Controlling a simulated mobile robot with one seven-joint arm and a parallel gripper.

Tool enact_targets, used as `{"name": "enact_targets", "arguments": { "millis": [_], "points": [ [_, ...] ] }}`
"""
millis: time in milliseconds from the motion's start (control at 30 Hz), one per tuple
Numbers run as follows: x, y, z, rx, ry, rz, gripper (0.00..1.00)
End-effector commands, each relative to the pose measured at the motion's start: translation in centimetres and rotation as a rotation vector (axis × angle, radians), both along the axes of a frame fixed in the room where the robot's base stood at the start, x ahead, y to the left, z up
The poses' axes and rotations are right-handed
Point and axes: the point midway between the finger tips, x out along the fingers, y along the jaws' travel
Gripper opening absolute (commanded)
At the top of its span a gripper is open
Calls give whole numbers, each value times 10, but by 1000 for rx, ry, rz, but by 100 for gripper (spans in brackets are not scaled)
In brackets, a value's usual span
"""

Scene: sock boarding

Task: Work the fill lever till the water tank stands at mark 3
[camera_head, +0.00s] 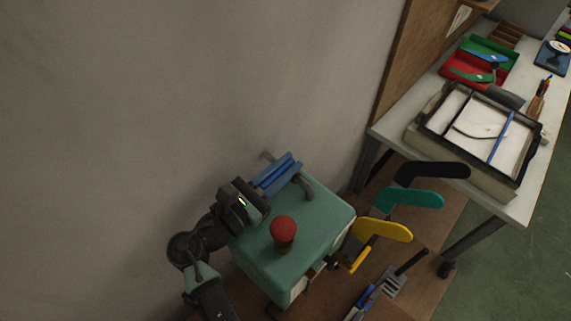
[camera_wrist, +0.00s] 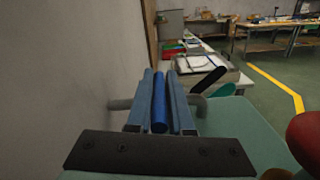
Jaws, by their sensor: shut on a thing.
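A teal machine box (camera_head: 325,213) with a red knob (camera_head: 284,229) on top stands by the wall. My gripper (camera_head: 277,175) is at the box's back edge, shut on a blue rod-like grip, which appears to be the fill lever's handle. In the wrist view the blue lever grip (camera_wrist: 160,103) lies lengthwise between the two grey-blue fingers of my gripper (camera_wrist: 161,98). A grey bent pipe (camera_head: 304,184) rises from the box beside my fingers; whether it joins the grip cannot be told. No water level or tank marks can be read in either view.
Black (camera_head: 430,173), teal (camera_head: 415,199) and yellow (camera_head: 384,230) sock-shaped boards stick out at the box's right. A white table (camera_head: 388,129) with trays stands beyond. The grey wall (camera_head: 150,110) is close on the left.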

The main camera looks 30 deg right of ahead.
Motion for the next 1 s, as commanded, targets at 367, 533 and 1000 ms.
{"name": "enact_targets", "arguments": {
  "millis": [367, 533, 1000],
  "points": [
    [0, 0, 5, -2, -2, 55, 0],
    [-1, 0, 4, -1, -1, 129, 0],
    [0, 1, 2, -1, -6, 145, 41]
  ]
}}
